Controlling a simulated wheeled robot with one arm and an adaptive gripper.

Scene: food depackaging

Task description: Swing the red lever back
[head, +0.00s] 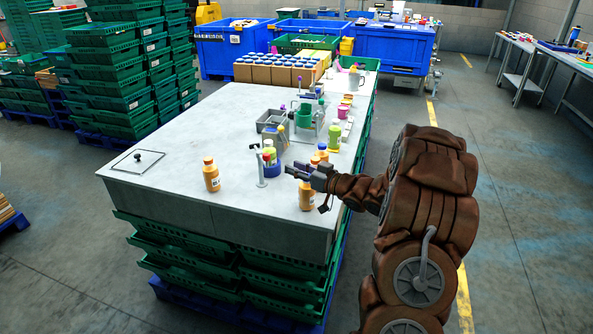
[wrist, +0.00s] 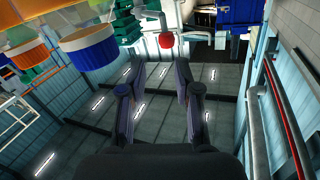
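The red lever end (head: 266,157) sits at the top of a white post (head: 261,172) on the near part of the table. In the wrist view it shows as a red ball (wrist: 166,40) ahead of my fingers, near the middle top. My gripper (head: 288,170) is just right of the post at about the same height. In the wrist view my gripper (wrist: 160,85) has its two fingers apart, with nothing between them. The red ball lies beyond the fingertips, apart from them. The lever's arm is too small to make out.
An orange bottle (head: 211,175) stands to the left, another (head: 306,196) below my gripper. The table's left part (head: 170,130) is mostly clear.

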